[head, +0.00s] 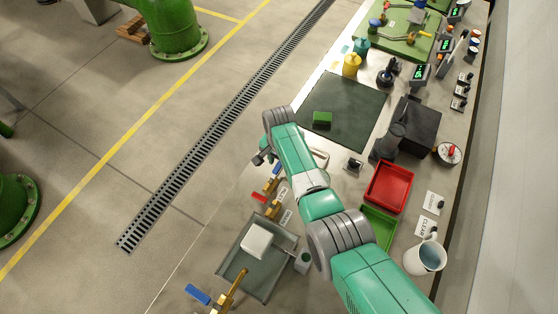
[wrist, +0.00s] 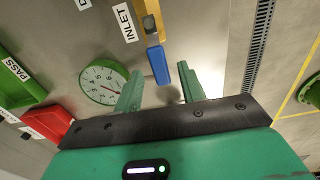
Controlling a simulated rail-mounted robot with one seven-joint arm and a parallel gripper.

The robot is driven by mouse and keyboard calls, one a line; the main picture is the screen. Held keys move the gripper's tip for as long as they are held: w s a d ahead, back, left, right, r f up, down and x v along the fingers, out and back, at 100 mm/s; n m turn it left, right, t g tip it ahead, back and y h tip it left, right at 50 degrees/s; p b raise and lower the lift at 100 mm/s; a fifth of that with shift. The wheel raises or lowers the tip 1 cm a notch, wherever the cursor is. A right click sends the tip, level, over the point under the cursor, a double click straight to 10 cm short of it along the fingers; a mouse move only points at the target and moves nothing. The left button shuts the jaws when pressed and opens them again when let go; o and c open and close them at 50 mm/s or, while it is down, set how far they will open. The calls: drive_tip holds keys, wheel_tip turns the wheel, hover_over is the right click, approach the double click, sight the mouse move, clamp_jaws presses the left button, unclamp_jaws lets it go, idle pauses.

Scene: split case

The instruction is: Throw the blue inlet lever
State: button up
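The blue inlet lever (wrist: 157,65) is in the upper middle of the wrist view, on a yellow-brass valve (wrist: 150,20) beside a label reading INLET (wrist: 125,22). My gripper (wrist: 160,70) is open, with its fingers apart on either side of the lever's near end in the picture. Nothing is held, and I cannot tell whether the fingers touch the lever. In the head view my gripper (head: 262,157) is partly hidden by my wrist. A small blue handle (head: 277,168) shows close beside it, above a red lever (head: 258,197); its label is not readable there.
A round dial gauge (wrist: 103,82) is left of the lever. Another blue handle (head: 198,294) stands by a brass valve at the bottom, near a grey tray (head: 230,262) holding a white block (head: 257,241). A red bin (head: 389,187) is right of my arm. The floor left is open.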

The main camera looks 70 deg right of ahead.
sight(279, 165)
wheel_tip(279, 165, up, 8)
drive_tip(key=p, duration=0.1)
drive_tip(key=shift+p, duration=0.4)
